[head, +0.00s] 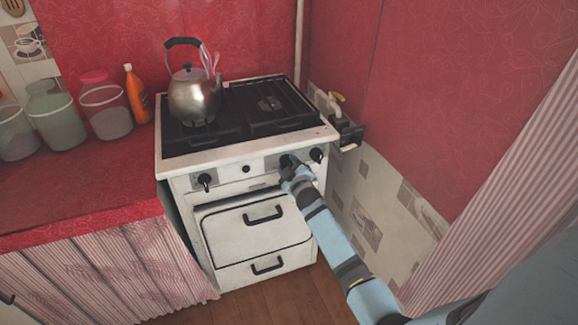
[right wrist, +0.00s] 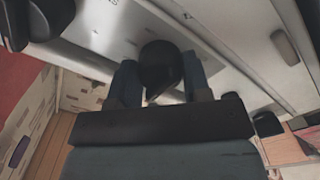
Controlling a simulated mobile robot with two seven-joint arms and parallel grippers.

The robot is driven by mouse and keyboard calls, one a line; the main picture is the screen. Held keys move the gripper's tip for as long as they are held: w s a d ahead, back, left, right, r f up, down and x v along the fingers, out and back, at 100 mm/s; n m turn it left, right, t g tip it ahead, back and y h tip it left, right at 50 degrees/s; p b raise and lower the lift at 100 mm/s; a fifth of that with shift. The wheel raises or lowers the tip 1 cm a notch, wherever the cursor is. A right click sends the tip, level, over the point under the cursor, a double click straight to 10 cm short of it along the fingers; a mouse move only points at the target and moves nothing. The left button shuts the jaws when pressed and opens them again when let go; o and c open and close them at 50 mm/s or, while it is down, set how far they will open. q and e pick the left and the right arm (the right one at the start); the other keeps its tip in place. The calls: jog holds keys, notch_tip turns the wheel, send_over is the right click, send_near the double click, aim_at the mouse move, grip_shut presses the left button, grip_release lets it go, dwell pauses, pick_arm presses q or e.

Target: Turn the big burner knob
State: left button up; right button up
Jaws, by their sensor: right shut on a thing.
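The white stove (head: 180,165) has a front panel with several black knobs. My right gripper (head: 287,168) is at the knob just left of the rightmost knob (head: 317,154). In the right wrist view, a round black knob (right wrist: 160,66) sits between the two fingers of this gripper (right wrist: 160,84), which is shut on it. In the head view the gripper mostly hides this knob. The left knob (head: 205,181) and a small middle knob (head: 246,169) are free. My left gripper is not in view.
The oven door (head: 250,232) and lower drawer (head: 285,262) are below the knobs. Jars (head: 106,112) and an orange bottle (head: 136,92) stand on the red counter (head: 90,190). A wall (head: 370,200) is close on the right.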

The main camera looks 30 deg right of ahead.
jog(key=shift+r, duration=0.1)
dwell(0.3)
jog(key=o, duration=0.9)
jog(key=shift+w, duration=0.1)
